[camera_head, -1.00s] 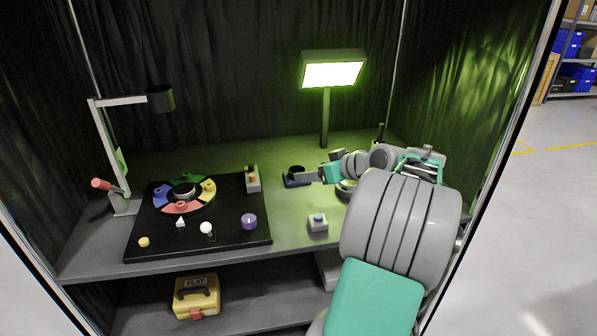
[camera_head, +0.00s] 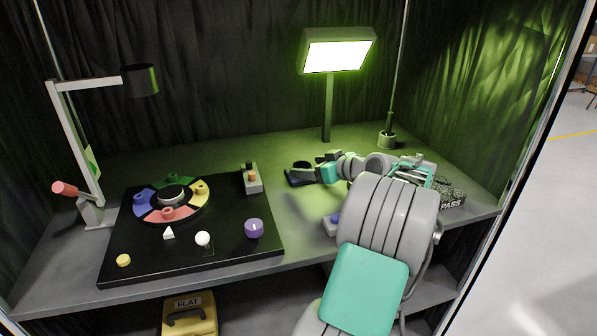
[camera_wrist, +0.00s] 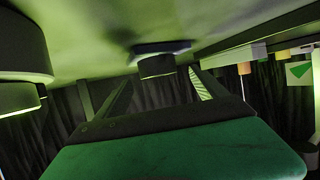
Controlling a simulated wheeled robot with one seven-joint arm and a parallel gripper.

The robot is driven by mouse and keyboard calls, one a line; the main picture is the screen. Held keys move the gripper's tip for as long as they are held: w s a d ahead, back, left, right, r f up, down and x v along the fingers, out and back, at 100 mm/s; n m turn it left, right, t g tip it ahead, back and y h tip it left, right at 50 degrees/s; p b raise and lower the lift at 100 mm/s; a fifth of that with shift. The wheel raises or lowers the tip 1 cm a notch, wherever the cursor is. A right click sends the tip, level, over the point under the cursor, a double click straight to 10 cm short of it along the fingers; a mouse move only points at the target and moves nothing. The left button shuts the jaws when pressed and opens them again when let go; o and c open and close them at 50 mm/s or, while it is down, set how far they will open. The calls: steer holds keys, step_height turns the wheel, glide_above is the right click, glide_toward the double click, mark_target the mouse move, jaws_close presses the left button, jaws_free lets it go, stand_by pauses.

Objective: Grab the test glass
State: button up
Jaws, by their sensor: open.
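I see no thing that is plainly marked as the test glass. A short dark round piece (camera_wrist: 157,67) on a bluish base (camera_wrist: 160,47) is the likeliest one. It appears ahead of and between my fingers in the wrist view, which shows the table at the top. In the head view this dark piece (camera_head: 300,166) is near the table's middle, partly hidden by my gripper. My gripper (camera_wrist: 159,80) is open, its two fingers apart. A gap to the piece seems to show, but I cannot tell its depth.
A black board (camera_head: 225,248) with a coloured ring, knobs and a purple dial (camera_head: 254,229) fills the left. A switch box (camera_head: 251,180), a lit panel lamp (camera_head: 338,55) and a small pot (camera_head: 387,140) stand behind. A PASS tray (camera_head: 452,201) is at right.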

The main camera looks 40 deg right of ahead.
mark_target(304, 166)
steer(key=x, duration=0.4)
steer(key=shift+d+f, duration=0.15)
steer(key=shift+s, duration=0.1)
steer(key=shift+c, duration=0.4)
steer(key=c, duration=1.6)
steer(key=shift+o, duration=0.2)
